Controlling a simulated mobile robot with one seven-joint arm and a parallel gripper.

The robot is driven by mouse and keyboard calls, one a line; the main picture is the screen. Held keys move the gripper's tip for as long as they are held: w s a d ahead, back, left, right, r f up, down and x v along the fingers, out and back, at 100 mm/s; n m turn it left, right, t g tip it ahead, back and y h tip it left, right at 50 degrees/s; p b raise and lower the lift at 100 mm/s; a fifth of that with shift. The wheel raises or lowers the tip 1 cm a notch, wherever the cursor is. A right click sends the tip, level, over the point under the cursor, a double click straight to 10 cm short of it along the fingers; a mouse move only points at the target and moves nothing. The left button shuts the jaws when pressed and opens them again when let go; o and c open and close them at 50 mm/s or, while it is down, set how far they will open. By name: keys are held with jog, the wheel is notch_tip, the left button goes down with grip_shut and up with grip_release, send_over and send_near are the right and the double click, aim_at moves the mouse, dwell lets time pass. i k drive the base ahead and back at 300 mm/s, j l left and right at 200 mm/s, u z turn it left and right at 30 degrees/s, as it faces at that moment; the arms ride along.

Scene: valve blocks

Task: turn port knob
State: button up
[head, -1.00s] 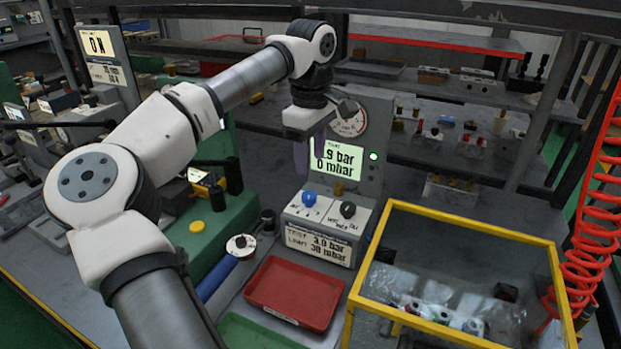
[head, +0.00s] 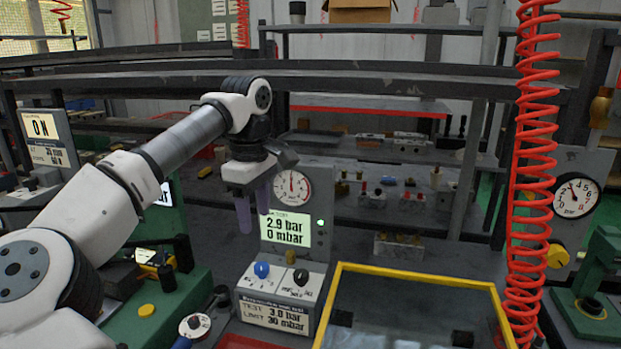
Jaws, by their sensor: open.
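A test station (head: 326,225) has a round gauge and a lit display reading 2.9 bar and 0 mbar.
A yellow-framed clear box (head: 420,276) stands in front at the right. A coiled red hose (head: 532,190) hangs right of it. A green block (head: 160,310) with a yellow button is at the left. A dial selector (head: 194,326) is near the bottom. Shelves fill the back.

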aim_at(261, 269)
jog(key=k, duration=0.9)
